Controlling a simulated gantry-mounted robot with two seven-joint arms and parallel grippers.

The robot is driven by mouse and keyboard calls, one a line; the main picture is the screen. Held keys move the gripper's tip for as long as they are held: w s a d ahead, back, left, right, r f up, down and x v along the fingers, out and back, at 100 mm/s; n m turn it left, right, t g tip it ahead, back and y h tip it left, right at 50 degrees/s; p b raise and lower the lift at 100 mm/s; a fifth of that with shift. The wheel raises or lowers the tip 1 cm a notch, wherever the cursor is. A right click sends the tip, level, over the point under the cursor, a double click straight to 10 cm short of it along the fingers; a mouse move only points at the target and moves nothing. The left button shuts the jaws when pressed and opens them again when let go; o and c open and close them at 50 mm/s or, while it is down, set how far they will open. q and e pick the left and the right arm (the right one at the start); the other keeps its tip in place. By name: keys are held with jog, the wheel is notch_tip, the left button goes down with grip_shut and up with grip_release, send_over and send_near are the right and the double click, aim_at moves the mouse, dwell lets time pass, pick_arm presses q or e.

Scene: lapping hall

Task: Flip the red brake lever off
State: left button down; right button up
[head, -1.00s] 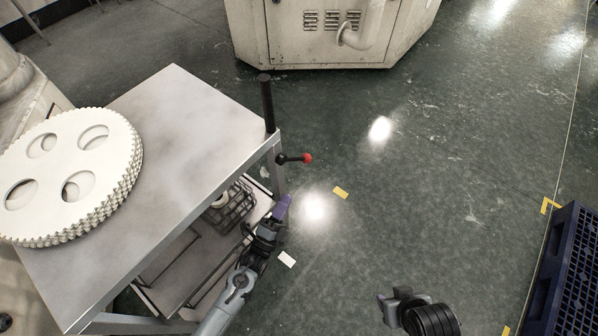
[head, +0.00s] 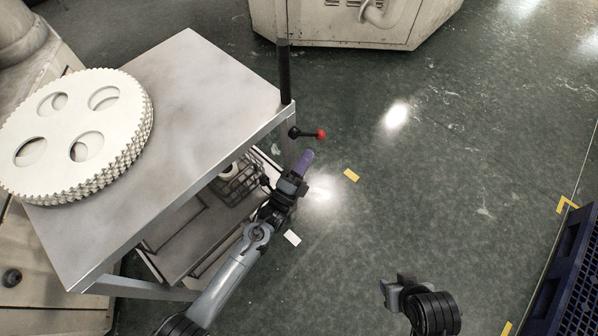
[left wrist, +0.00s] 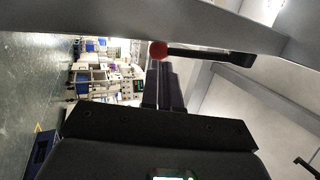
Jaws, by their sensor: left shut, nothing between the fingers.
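The brake lever (head: 308,134) is a short black arm with a red ball knob, at the cart's right corner post in the head view. It sticks out to the right. In the left wrist view the lever (left wrist: 208,54) lies across the top, its red knob at the left end, just beyond my fingertips. My left gripper (head: 306,158) is shut and empty, its purple fingers pointing up toward the knob from just below. I cannot tell whether they touch it. My right gripper (head: 392,284) hangs over the floor at the lower right, away from the lever; its finger opening is unclear.
The metal cart (head: 200,95) carries a stack of white toothed discs (head: 78,135) and has a black upright handle (head: 285,72). A wire basket (head: 237,182) sits on its lower shelf. A dark blue pallet (head: 572,270) stands at right. Floor between is clear.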

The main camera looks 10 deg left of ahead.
aim_at(319, 139)
pick_arm(q)
jog(key=b+x, duration=0.1)
jog(key=x, duration=0.2)
jog(key=shift+w+d, duration=0.1)
jog(key=shift+w, duration=0.05)
pick_arm(e)
jog(key=shift+f, duration=0.7)
pick_arm(q)
jog(key=shift+r, duration=0.1)
jog(key=shift+w+d+r+p, duration=0.35)
jog(key=shift+w+d+r, duration=0.45)
jog(key=shift+w+r, duration=0.2)
jog(key=shift+w+d, duration=0.15)
jog(key=shift+w, duration=0.1)
pick_arm(e)
jog(key=shift+r, duration=0.3)
jog(key=shift+d, duration=0.1)
pick_arm(q)
jog(key=s+a+f+b, duration=0.2)
jog(key=s+f, duration=0.4)
jog(key=f, duration=0.1)
jog(key=shift+s+a, duration=0.25)
jog(key=shift+a, duration=0.15)
pick_arm(e)
jog(key=shift+s+a+f, duration=0.25)
jog(key=shift+s+f, duration=0.3)
jog(key=shift+s+a+f, duration=0.25)
jog(key=shift+s+f, duration=0.25)
jog(key=shift+f, duration=0.05)
